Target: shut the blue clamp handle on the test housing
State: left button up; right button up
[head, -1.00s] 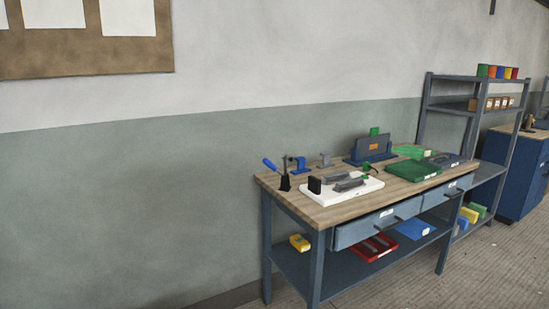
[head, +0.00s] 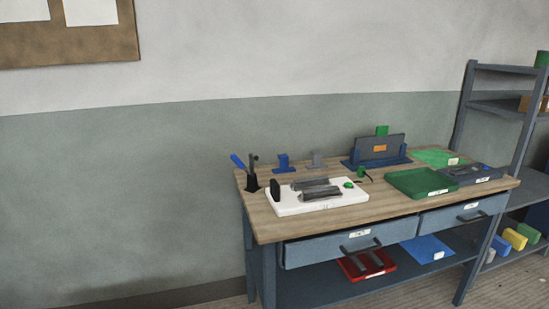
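A blue handle (head: 238,161) slants up to the left beside a black upright clamp stand (head: 252,182) at the left back corner of the workbench. It looks raised, though it is small in view. Right of it lies a white base plate (head: 318,207) with a black block (head: 275,189), grey long parts (head: 320,188) and a green button (head: 348,184). This may be the test housing; I cannot tell for sure. Neither of my grippers is in view.
The wooden workbench (head: 400,214) also holds a small blue stand (head: 283,163), a grey stand (head: 317,160), a dark panel (head: 380,147) in a blue holder, a green tray (head: 421,183) and a grey tray (head: 474,175). A shelf rack (head: 466,105) stands right.

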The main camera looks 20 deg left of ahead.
aim_at(234, 157)
jog(key=i+z, duration=0.25)
jog(key=i, duration=0.75)
